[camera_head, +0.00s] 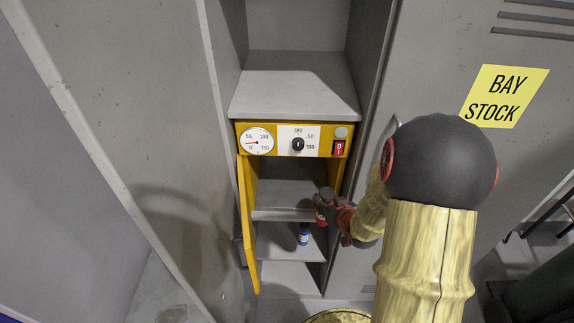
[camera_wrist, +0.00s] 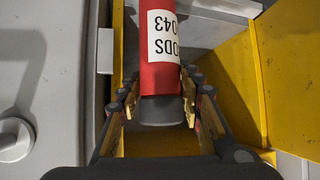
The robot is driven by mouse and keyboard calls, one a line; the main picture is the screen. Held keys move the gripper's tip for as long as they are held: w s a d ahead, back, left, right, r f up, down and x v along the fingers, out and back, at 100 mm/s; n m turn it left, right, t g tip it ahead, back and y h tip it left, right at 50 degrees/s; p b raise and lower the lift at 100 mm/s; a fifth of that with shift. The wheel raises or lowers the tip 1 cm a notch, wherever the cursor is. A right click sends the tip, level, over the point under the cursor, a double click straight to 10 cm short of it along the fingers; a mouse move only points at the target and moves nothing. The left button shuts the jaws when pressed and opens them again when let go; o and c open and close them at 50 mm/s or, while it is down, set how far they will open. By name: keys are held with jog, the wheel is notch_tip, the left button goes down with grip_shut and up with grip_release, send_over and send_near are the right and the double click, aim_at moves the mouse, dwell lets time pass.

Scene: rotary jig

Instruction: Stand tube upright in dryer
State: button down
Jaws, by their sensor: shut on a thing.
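The tube (camera_wrist: 160,75) is red with a dark grey end cap and a white label with black print. My gripper (camera_wrist: 161,100) is shut on it near the capped end, and its far end runs out of the wrist view's top edge. In the head view the tube (camera_head: 321,212) is small at the right side of the dryer's opening; I cannot tell its exact tilt. The dryer (camera_head: 245,138) is a yellow box with a gauge, a knob and a red switch. Its yellow door (camera_head: 247,225) hangs open at the left. My gripper (camera_head: 335,212) is by the opening's right edge.
A small blue bottle (camera_head: 303,236) with a white label stands on a shelf below the dryer chamber. Grey cabinet walls (camera_head: 365,130) close in the bay. A grey shelf (camera_head: 295,85) above the dryer is bare. In the wrist view, a yellow panel (camera_wrist: 240,85) is close on the right.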

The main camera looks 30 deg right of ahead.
jog(key=w+d+f, duration=0.1)
jog(key=w+d, duration=0.1)
jog(key=w, duration=0.6)
jog(key=w+d+f, duration=0.2)
jog(key=w+d, duration=0.1)
jog(key=w, duration=0.6)
jog(key=shift+w+d+f+b, duration=0.15)
jog(key=shift+d+b, duration=0.1)
jog(key=shift+b, duration=0.15)
jog(key=shift+f, duration=0.1)
jog(key=c, duration=1.7)
grip_release()
jog(key=shift+f, duration=0.2)
jog(key=o, duration=0.4)
jog(key=shift+r, duration=0.1)
jog(key=shift+o, duration=0.6)
jog(key=shift+r, duration=0.1)
jog(key=p+v, duration=0.1)
jog(key=v, duration=1.1)
